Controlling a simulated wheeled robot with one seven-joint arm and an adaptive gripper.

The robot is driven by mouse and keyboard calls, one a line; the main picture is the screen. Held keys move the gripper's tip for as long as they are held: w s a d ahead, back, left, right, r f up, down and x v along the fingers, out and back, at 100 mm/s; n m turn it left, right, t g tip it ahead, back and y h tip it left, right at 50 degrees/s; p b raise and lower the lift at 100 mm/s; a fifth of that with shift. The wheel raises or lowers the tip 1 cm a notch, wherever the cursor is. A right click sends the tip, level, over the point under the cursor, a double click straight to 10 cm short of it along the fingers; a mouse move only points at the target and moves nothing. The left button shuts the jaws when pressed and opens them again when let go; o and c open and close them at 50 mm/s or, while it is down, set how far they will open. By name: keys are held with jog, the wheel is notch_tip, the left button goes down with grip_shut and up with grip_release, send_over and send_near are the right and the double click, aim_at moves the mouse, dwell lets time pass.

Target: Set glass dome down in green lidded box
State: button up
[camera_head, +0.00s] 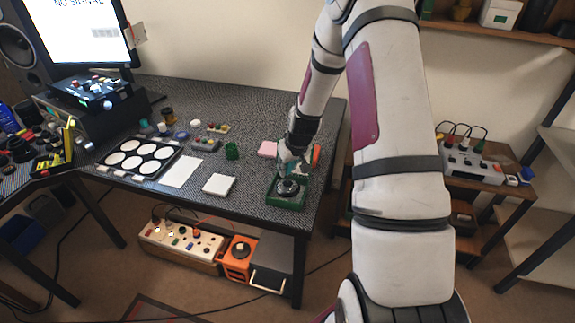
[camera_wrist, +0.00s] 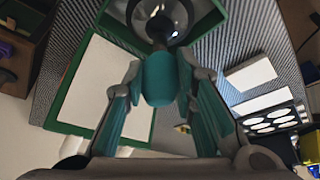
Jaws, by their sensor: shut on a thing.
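The glass dome (camera_wrist: 168,12) shows at the top of the wrist view as a clear round piece with a dark rim and a dark stem. In the head view my gripper (camera_head: 289,164) points down at the green box (camera_head: 287,203), near the table's front right. The dome (camera_head: 288,187) looks dark there.
A white block (camera_head: 218,184), a white sheet (camera_head: 181,172), a tray with white discs (camera_head: 139,158), a small green block (camera_head: 232,151) and a pink pad (camera_head: 267,149) lie left of the box. The table's right edge is close to the box.

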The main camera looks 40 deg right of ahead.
jog(key=shift+f+b, duration=0.35)
jog(key=shift+f, duration=1.1)
dwell(2.1)
jog(key=shift+r, duration=0.1)
jog(key=shift+r+p, duration=2.05)
jog(key=shift+r, duration=2.95)
